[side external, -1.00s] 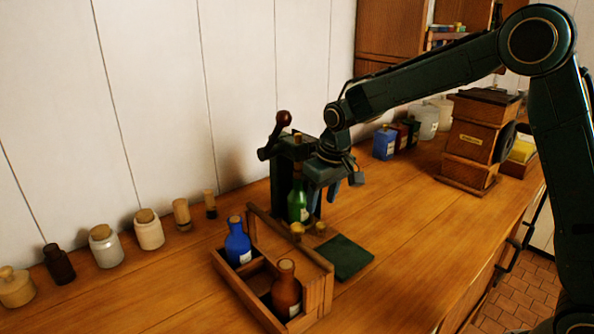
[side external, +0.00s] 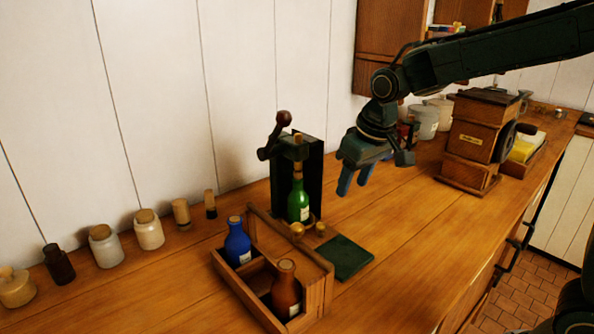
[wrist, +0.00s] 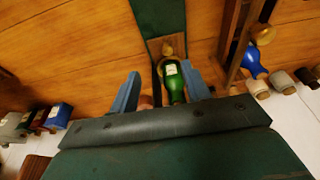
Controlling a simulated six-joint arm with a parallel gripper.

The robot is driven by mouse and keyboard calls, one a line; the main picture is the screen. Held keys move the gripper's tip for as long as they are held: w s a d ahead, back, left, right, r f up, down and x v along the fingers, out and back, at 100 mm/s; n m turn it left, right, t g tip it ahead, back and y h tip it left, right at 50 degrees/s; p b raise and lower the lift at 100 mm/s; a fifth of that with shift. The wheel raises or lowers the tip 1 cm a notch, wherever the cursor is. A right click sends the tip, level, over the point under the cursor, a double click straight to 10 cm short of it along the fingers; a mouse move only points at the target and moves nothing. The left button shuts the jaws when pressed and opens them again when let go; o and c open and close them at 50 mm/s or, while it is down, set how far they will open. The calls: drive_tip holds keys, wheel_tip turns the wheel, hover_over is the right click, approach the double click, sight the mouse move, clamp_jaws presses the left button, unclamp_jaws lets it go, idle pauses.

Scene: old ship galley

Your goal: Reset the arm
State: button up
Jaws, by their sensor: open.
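My gripper (side external: 355,178) is open and empty in the side view, raised above the counter to the right of the dark green corking press (side external: 318,175). Its blue fingers also show apart in the wrist view (wrist: 165,90). A green bottle (side external: 298,203) stands upright in the press, under its head, with a cork-coloured top. In the wrist view the green bottle (wrist: 174,82) appears between the fingers but farther off, and the side view shows it clear of them.
A wooden crate (side external: 318,290) in front holds a blue bottle (side external: 238,243) and a brown bottle (side external: 286,290). A green mat (side external: 346,258) lies beside it. A wooden grinder (side external: 470,140) stands at right. Jars (side external: 149,230) line the wall. The counter right of the mat is clear.

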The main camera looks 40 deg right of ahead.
drive_tip(key=s+d+r+t, duration=0.1)
drive_tip(key=s+r, duration=0.1)
drive_tip(key=s, duration=0.9)
drive_tip(key=s+r+t, duration=0.1)
drive_tip(key=s, duration=1.1)
drive_tip(key=shift+s+d+r, duration=0.25)
drive_tip(key=shift+d+r, duration=0.1)
drive_tip(key=shift+d, duration=0.05)
